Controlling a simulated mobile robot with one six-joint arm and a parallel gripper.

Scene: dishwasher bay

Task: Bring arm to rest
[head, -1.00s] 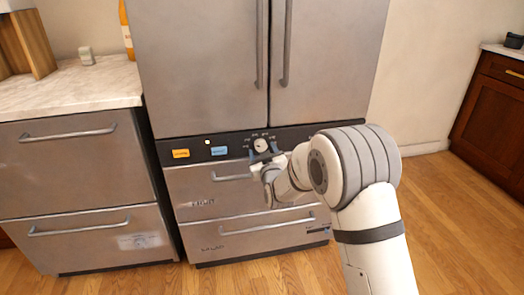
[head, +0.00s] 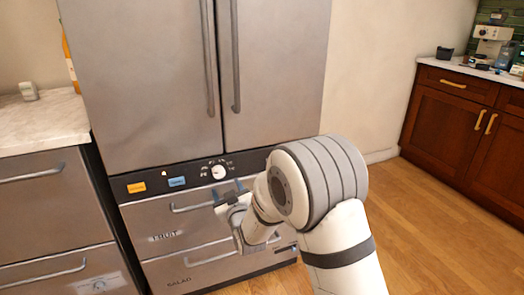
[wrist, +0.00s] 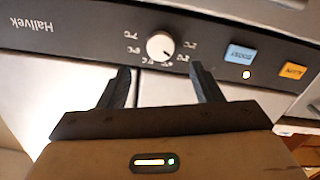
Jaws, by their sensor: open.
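My gripper (head: 232,193) is open and empty in front of the fridge's control panel (head: 197,181). My arm reaches in from the lower right of the head view, its elbow bent. In the wrist view the two dark fingers of my gripper (wrist: 160,88) stand apart, with the white round dial (wrist: 160,46) above the gap between them. The dial also shows in the head view (head: 218,172), just above the fingertips. I cannot tell the exact gap between fingertips and panel.
The steel fridge (head: 150,80) has drawers below the panel; my arm partly covers them. A blue button (head: 177,182) and an orange button (head: 136,188) sit left of the dial. A counter (head: 40,122) stands left, wooden cabinets (head: 450,118) right. Floor (head: 425,215) between is clear.

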